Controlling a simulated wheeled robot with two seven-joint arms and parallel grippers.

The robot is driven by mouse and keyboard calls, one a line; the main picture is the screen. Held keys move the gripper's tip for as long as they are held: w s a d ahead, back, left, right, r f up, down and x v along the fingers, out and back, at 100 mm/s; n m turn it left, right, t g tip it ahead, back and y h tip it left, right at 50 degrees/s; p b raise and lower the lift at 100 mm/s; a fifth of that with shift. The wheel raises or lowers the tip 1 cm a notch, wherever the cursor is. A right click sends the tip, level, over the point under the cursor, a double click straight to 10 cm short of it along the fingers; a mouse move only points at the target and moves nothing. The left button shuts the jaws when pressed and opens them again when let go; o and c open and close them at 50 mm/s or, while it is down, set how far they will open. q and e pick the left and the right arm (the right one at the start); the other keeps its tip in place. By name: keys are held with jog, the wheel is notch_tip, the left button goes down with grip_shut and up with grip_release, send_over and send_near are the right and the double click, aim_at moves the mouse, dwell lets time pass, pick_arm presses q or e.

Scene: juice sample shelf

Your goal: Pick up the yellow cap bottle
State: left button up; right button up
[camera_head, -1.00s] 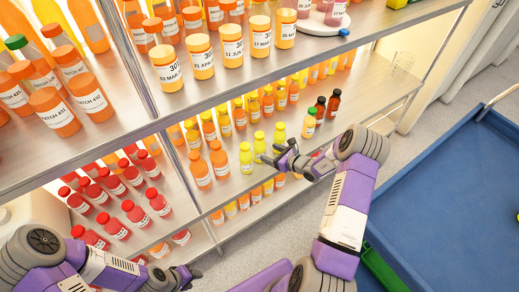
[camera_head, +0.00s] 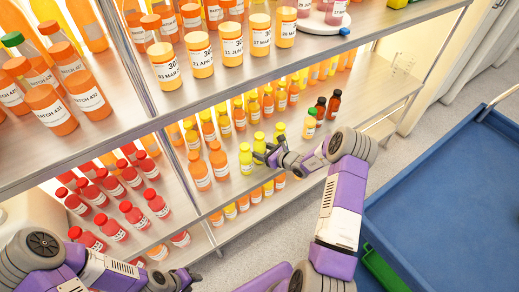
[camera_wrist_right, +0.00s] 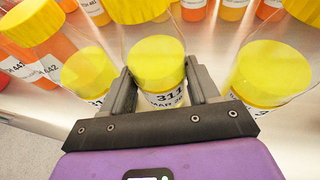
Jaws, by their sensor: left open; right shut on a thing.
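Several yellow cap bottles stand in a row on the middle shelf. My right gripper (camera_head: 262,153) is shut on the middle yellow cap bottle (camera_head: 259,139). In the right wrist view, this bottle (camera_wrist_right: 157,65) stands upright between the fingers of the gripper (camera_wrist_right: 160,92), and its label reads 311. Another yellow cap bottle (camera_head: 246,160) stands close on the left, and one (camera_head: 280,131) on the right. Both neighbours also show in the wrist view, at left (camera_wrist_right: 88,72) and right (camera_wrist_right: 265,72). My left gripper (camera_head: 187,277) is open and low at the bottom of the head view, away from the bottles.
Orange bottles (camera_head: 219,162) stand left of the yellow ones on the same shelf. Dark red bottles (camera_head: 332,104) stand to the right. The upper shelf (camera_head: 290,65) overhangs this row. A blue cart (camera_head: 450,200) is at the right.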

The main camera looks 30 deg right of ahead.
jog(key=shift+r, duration=0.15)
notch_tip(320, 180, up, 18)
jog(key=p, duration=0.4)
jog(key=shift+f, duration=0.25)
notch_tip(320, 180, up, 4)
jog(key=p, duration=0.3)
jog(key=shift+r, duration=0.15)
